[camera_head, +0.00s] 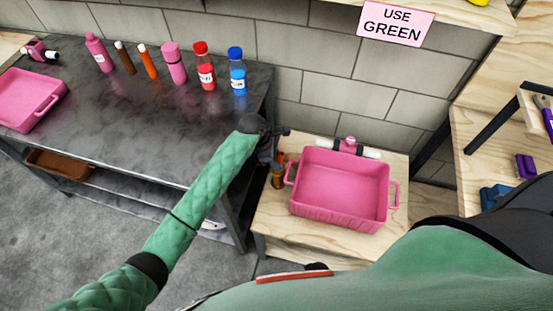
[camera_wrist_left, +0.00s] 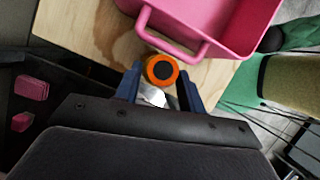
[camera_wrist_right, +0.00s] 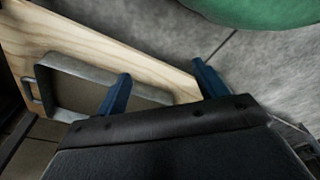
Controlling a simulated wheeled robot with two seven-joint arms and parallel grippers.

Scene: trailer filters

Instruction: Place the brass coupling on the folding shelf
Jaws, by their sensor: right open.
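A brass-coloured piece with an orange top, likely the brass coupling (camera_head: 278,180), stands upright at the left edge of a low wooden surface (camera_head: 272,222), beside a pink bin. In the left wrist view its round orange top with dark centre (camera_wrist_left: 161,70) shows between the fingertips of my left gripper (camera_wrist_left: 160,72). The fingers are partly spread around it; I cannot tell whether they touch it. My right gripper (camera_wrist_right: 161,68) is open and empty in the right wrist view, near a wooden board. I cannot tell which wooden surface is the folding shelf.
The pink bin (camera_head: 338,180) is empty, with a pink-and-white item behind it. A dark metal table (camera_head: 150,115) at left holds several bottles and a pink tray (camera_head: 28,100). A "USE GREEN" sign (camera_head: 396,22) hangs on the wall. A grey metal tray (camera_wrist_right: 70,68) shows beside my right gripper.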

